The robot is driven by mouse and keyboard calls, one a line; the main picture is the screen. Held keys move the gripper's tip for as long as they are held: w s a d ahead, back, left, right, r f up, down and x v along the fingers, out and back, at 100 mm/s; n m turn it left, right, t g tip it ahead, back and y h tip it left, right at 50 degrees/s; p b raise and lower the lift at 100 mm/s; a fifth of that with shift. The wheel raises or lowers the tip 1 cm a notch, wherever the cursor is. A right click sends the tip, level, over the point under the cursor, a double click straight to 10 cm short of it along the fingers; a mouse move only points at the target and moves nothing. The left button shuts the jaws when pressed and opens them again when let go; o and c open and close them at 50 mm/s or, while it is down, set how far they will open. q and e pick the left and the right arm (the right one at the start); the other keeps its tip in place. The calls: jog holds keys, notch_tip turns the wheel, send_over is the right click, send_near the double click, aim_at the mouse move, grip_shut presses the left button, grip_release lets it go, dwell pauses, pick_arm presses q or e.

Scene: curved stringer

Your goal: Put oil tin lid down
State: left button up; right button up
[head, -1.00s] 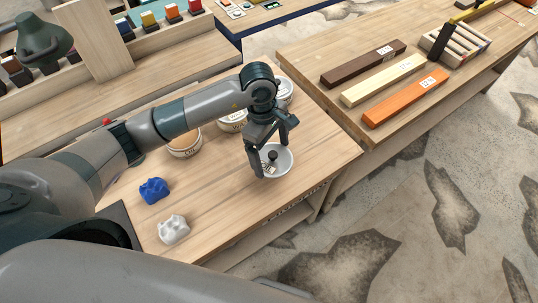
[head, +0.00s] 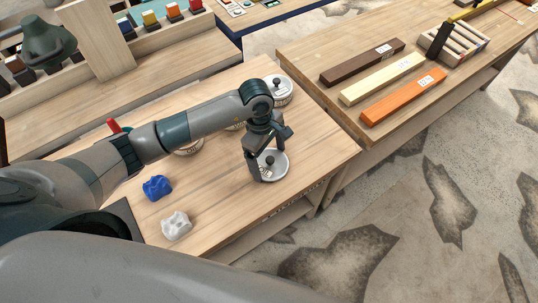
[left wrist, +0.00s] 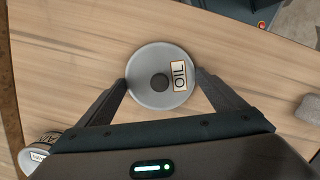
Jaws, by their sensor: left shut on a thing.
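The oil tin lid (left wrist: 150,92) is a round grey disc with a dark knob and a label reading OIL. It also shows in the head view (head: 280,171), over the right part of the near wooden table. My left gripper (head: 272,166) points down and is shut on the lid, one finger at each side of its rim, as the left wrist view (left wrist: 161,84) shows. I cannot tell whether the lid touches the table. The oil tin itself cannot be made out. My right gripper is not in view.
A tin with a knobbed lid (head: 277,92) stands behind my left arm; other tins are partly hidden by it. A blue lump (head: 157,188) and a white lump (head: 176,225) lie on the near table (head: 225,210). Coloured bars lie on the table to the right (head: 345,120).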

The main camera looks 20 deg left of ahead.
pick_arm(q)
jog(key=shift+f, duration=0.2)
jog(key=o, duration=0.8)
jog(key=shift+r, duration=0.1)
